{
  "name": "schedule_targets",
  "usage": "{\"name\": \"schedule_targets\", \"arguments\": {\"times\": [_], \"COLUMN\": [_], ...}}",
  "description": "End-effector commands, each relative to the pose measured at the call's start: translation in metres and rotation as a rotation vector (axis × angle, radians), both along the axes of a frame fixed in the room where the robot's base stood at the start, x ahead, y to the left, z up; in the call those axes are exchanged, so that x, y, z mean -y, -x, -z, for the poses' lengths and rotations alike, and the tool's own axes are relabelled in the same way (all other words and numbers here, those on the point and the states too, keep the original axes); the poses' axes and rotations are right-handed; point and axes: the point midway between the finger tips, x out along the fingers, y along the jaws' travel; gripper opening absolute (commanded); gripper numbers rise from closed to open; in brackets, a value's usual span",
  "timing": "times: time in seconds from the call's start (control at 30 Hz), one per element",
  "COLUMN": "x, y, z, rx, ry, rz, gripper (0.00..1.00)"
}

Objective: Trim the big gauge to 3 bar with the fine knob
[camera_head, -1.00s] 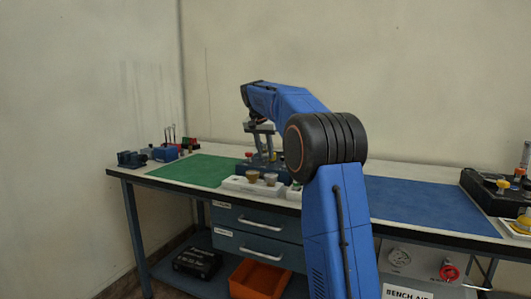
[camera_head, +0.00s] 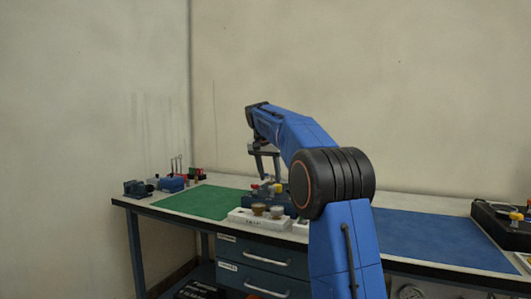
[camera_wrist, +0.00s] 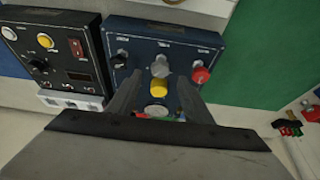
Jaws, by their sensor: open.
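In the wrist view my gripper (camera_wrist: 160,82) is open and empty above a dark blue panel box (camera_wrist: 117,40). A yellow knob (camera_wrist: 159,92) shows between the fingers, with a pale round part (camera_wrist: 156,110) behind it. A dark knob (camera_wrist: 118,60) sits to the left and a red knob (camera_wrist: 201,75) to the right. I cannot tell which is the fine knob. In the head view my gripper (camera_head: 265,165) hangs over the box. A round gauge (camera_head: 410,293) is cut off at the bottom edge; its reading is not visible, nor whether it is the big gauge.
A black box (camera_wrist: 62,62) with buttons and a red switch stands beside the panel box. A white tray (camera_head: 245,219) with two cups is in front. Small blue devices (camera_head: 138,188) stand at the left. The green mat (camera_head: 205,202) and blue mat (camera_head: 430,235) look mostly clear.

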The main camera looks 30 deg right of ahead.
Motion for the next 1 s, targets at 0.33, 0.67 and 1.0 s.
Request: {"name": "schedule_targets", "arguments": {"times": [0.33, 0.67, 1.0], "x": [-0.022, -0.037, -0.040], "y": [0.015, 0.027, 0.030], "z": [-0.066, -0.110, -0.119], "rx": [0.004, 0.001, 0.000], "ry": [0.001, 0.000, 0.000], "rz": [-0.001, 0.000, 0.000], "gripper": [0.46, 0.46, 0.46]}}
